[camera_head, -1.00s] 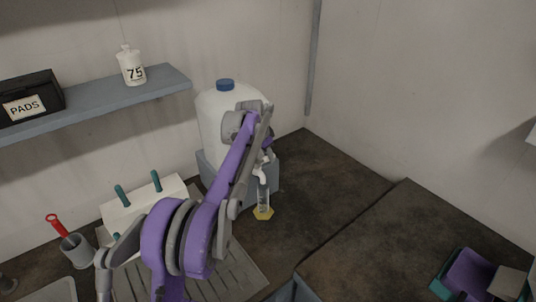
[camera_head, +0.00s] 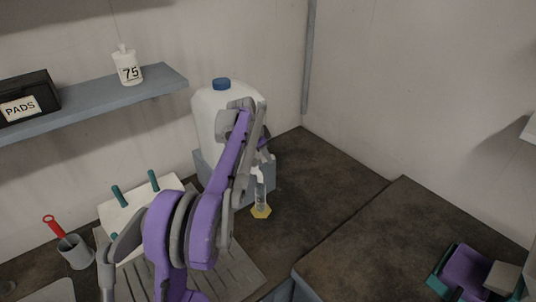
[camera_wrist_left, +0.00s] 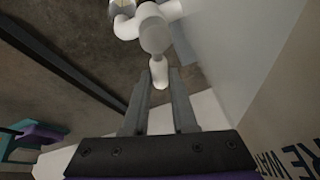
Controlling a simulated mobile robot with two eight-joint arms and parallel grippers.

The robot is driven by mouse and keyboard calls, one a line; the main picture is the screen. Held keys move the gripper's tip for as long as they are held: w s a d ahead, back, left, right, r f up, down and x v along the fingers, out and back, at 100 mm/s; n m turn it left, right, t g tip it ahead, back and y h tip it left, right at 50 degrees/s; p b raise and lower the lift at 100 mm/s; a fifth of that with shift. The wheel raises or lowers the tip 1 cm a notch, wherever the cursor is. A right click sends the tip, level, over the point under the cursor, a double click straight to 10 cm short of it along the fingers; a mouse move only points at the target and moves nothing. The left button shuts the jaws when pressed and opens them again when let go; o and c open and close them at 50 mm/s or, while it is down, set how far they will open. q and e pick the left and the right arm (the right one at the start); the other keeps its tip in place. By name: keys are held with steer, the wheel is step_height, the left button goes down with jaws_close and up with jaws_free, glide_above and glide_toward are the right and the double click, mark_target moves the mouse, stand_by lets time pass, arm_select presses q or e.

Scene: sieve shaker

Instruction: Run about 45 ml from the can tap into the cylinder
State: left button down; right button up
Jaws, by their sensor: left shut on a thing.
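The white can (camera_head: 212,112) with a blue cap stands on a grey block (camera_head: 205,168) in the back corner. Its white tap (camera_head: 257,172) points down over the clear cylinder (camera_head: 260,200), which stands upright on a yellow foot. My left gripper (camera_head: 265,152) is at the tap, partly hidden by my own arm. In the left wrist view my gripper (camera_wrist_left: 160,80) is shut on the white tap handle (camera_wrist_left: 159,73). The liquid level and any stream are too small to tell. My right gripper is out of view.
A ribbed drainer (camera_head: 235,270) and a white rack with teal pegs (camera_head: 138,203) lie left of the cylinder. A cup with a red-handled tool (camera_head: 75,252) stands farther left. The shelf (camera_head: 110,100) holds a bottle marked 75 and a PADS box. The right counter is mostly clear.

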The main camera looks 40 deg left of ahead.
arm_select(q)
steer(key=c, duration=1)
jaws_free()
steer(key=shift+r, duration=0.1)
steer(key=v, duration=1)
steer(key=shift+s+r, duration=0.15)
steer(key=shift+r, duration=0.2)
